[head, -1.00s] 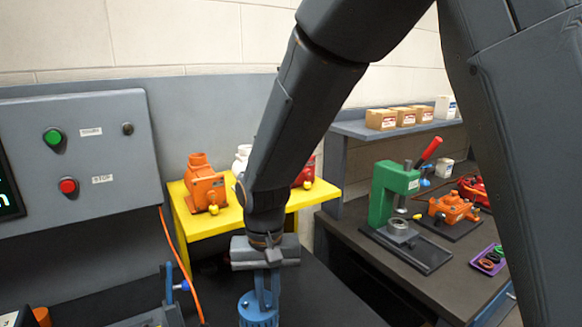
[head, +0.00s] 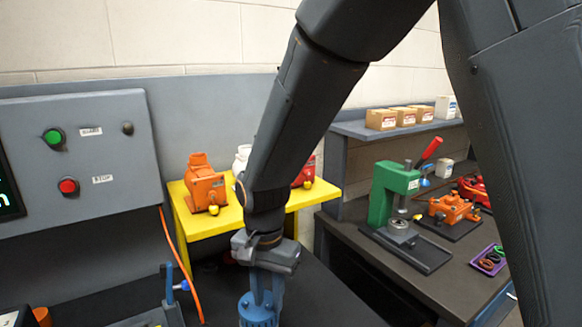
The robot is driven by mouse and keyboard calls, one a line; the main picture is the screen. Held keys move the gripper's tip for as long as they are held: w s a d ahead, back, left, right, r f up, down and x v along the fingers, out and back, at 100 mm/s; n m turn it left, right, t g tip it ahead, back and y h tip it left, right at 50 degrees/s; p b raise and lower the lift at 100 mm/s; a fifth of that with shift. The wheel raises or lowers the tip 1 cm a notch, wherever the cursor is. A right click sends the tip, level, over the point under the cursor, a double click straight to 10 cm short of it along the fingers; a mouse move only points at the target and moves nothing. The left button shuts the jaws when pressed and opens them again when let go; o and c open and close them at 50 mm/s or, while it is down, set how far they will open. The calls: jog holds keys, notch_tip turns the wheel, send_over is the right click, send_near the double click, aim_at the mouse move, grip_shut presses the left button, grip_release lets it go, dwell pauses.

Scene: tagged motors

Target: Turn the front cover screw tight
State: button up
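My gripper (head: 263,297) points down at the bottom centre of the head view, its fingers over a blue ribbed round part (head: 258,317). The fingertips reach the top of this part, which is cut off by the lower picture edge. The fingers are bluish and stand close together. I cannot tell whether they are shut on anything. No front cover screw can be made out; the fingers cover that spot.
An orange motor (head: 205,187) and a red one (head: 304,174) stand on a yellow shelf (head: 230,222) behind my arm. A control box (head: 100,150) is at left, an orange cable (head: 180,262) beside it. A green press (head: 383,195) and a purple tray (head: 489,260) are on the right bench.

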dwell(0.4)
jog(key=n, duration=1.1)
jog(key=shift+f, duration=0.1)
jog(key=shift+c, duration=0.2)
grip_shut()
